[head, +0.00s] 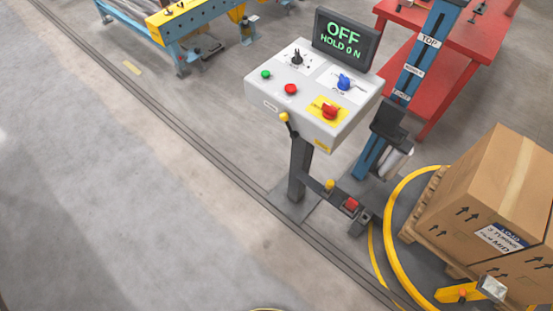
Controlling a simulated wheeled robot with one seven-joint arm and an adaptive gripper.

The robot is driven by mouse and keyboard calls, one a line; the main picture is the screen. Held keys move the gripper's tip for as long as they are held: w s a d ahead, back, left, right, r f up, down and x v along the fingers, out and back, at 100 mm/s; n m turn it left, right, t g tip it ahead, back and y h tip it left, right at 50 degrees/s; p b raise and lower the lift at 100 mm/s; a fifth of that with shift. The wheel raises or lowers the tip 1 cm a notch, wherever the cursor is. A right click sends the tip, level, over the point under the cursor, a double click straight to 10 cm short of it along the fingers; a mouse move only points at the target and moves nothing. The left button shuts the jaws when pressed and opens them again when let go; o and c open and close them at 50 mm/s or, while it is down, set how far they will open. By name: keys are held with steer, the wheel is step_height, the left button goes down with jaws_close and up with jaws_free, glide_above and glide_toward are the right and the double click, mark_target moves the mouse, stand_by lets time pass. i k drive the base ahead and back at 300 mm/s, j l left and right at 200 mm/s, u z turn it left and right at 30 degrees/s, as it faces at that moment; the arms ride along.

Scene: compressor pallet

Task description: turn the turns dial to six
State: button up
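A light grey control box (262,88) stands on a dark post in the upper middle of the head view. Its sloped top carries a black knob (297,58) on a white plate with small marks around it, and a blue knob (344,82) on another white plate. The lettering is too small to tell which one is the turns dial or what number either points to. A red rotary switch (330,112) sits on a yellow plate. The display (345,40) behind reads "OFF" and "HOLD 0 N". My gripper is not in view.
Green (266,74) and red (291,89) buttons sit left of the knobs. A yellow-tipped lever (284,118) sticks out at the box's front. A blue mast (410,85), red table (470,30) and cartons (490,195) on a pallet stand right. The left floor is clear.

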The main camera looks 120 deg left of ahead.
mark_target(297, 60)
steer(key=u, duration=3.45)
